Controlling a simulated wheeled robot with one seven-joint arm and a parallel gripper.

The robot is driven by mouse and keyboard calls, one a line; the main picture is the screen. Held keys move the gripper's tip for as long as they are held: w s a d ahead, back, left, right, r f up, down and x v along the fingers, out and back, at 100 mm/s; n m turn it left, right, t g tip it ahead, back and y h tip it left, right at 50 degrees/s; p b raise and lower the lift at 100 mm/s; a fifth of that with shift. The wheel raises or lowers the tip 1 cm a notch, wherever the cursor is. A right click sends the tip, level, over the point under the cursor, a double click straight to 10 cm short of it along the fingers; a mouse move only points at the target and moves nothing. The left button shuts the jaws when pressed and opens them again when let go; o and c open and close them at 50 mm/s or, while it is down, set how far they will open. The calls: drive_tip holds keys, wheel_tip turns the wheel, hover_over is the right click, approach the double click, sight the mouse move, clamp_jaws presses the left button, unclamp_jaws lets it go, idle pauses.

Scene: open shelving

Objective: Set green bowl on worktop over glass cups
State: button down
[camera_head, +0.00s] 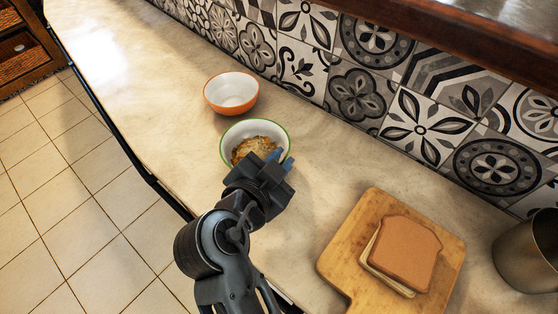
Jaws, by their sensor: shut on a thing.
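The green bowl (228,138), white inside with a green rim and some brownish food in it, is at the middle of the head view. My gripper (280,159) is at the bowl's near right rim, with its bluish fingertips shut on the rim. The gripper hides part of that side of the bowl. I cannot tell whether the bowl rests on the pale worktop (180,110) or is just above it. No glass cups are in view.
An orange bowl (231,93), white inside, stands just behind the green bowl. A wooden board (341,266) with sliced bread (405,252) is at the right, beside a metal pot (527,255). A tiled wall (420,125) borders the worktop. The worktop's far left is clear.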

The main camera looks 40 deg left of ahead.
drive_tip(key=shift+f, duration=0.5)
drive_tip(key=shift+f, duration=0.1)
drive_tip(key=c, duration=1.1)
unclamp_jaws()
drive_tip(key=b+v, duration=0.1)
drive_tip(key=v, duration=1.1)
